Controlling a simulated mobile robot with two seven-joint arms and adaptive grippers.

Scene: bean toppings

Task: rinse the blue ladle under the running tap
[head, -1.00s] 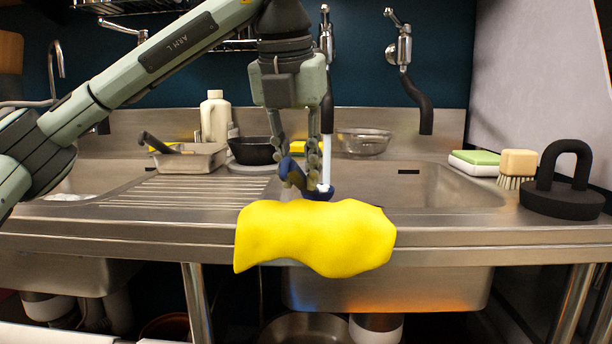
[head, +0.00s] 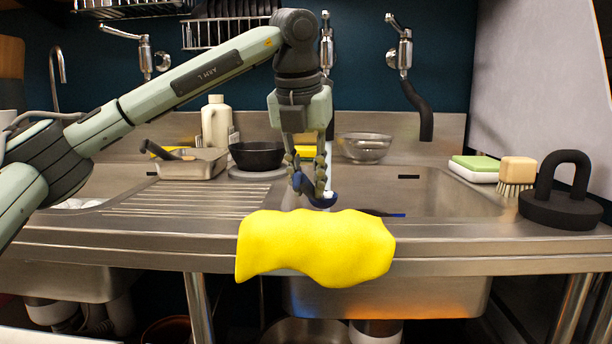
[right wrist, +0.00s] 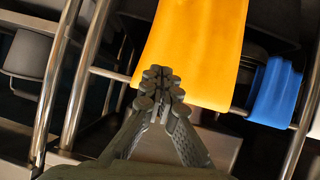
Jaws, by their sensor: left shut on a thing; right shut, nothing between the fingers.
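The blue ladle (head: 322,201) is in my left gripper (head: 308,192), over the sink (head: 450,192) just behind the yellow cloth. The left fingers are shut on it, and they hide part of it. The middle tap (head: 327,45) stands at the back wall behind my left gripper. A small white patch shows on the ladle. The water stream is mostly hidden behind the gripper. My right gripper (right wrist: 160,85) shows only in the right wrist view, shut and empty, below the sink front near the hanging yellow cloth (right wrist: 195,50).
The yellow cloth (head: 315,245) hangs over the front edge. A black pan (head: 257,155), metal tray (head: 190,165) and glass bowl (head: 365,147) stand behind. A brush (head: 517,170) and black handled weight (head: 560,205) are at right. A thin blue strip (head: 397,215) shows in the sink.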

